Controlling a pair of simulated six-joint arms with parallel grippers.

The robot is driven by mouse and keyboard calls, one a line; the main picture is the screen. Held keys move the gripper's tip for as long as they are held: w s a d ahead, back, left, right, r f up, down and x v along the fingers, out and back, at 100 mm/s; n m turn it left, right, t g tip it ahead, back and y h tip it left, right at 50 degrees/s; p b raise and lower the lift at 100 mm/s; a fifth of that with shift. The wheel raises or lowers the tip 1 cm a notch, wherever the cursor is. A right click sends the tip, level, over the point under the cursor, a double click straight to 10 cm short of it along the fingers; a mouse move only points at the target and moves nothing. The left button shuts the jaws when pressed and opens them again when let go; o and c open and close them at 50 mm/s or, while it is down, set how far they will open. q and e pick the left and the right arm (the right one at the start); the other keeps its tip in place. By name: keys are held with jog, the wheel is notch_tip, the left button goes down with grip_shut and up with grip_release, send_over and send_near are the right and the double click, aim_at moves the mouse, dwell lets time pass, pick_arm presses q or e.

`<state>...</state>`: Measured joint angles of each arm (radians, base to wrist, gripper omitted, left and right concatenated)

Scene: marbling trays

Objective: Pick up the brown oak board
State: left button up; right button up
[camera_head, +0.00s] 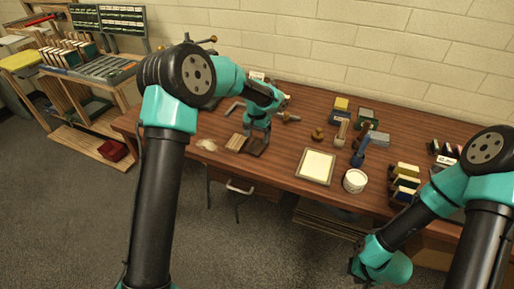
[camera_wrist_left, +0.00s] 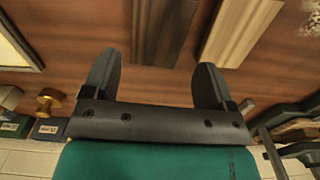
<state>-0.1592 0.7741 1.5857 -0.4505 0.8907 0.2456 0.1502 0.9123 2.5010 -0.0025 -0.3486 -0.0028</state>
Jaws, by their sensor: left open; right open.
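The brown board (camera_head: 256,148) is dark and lies on the wooden table beside a paler tan board (camera_head: 236,142). My left gripper (camera_head: 258,134) is above the brown board, pointing down, and hides part of it. In the left wrist view the brown board (camera_wrist_left: 166,25) shows between the two open fingers (camera_wrist_left: 160,64), just beyond their tips. The gap between the jaws is empty. The tan board (camera_wrist_left: 238,30) is to the right there, beyond the right finger. My right gripper (camera_head: 357,267) is low in front of the table, away from the boards; its fingers are barely visible.
A cream-filled tray (camera_head: 316,167) and a white tub (camera_head: 355,181) stand right of the boards. Several bottles, blocks and boxes stand farther right. A pale powdery patch (camera_head: 207,145) lies to the left. A brick wall (camera_head: 350,50) is behind.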

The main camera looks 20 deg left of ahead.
aim_at(258, 145)
pick_arm(q)
notch_tip(258, 145, down, 5)
jog(key=shift+d+r, duration=0.1)
jog(key=shift+d, duration=0.05)
dwell(0.5)
jog(key=c, duration=0.7)
jog(key=shift+r, duration=0.1)
jog(key=shift+r, duration=0.45)
notch_tip(258, 145, up, 3)
jog(key=shift+f, duration=0.15)
jog(key=s+d+r, duration=0.1)
jog(key=s+d, duration=0.3)
jog(key=s, duration=1.1)
jog(key=shift+s+d, duration=0.2)
jog(key=shift+r, duration=0.1)
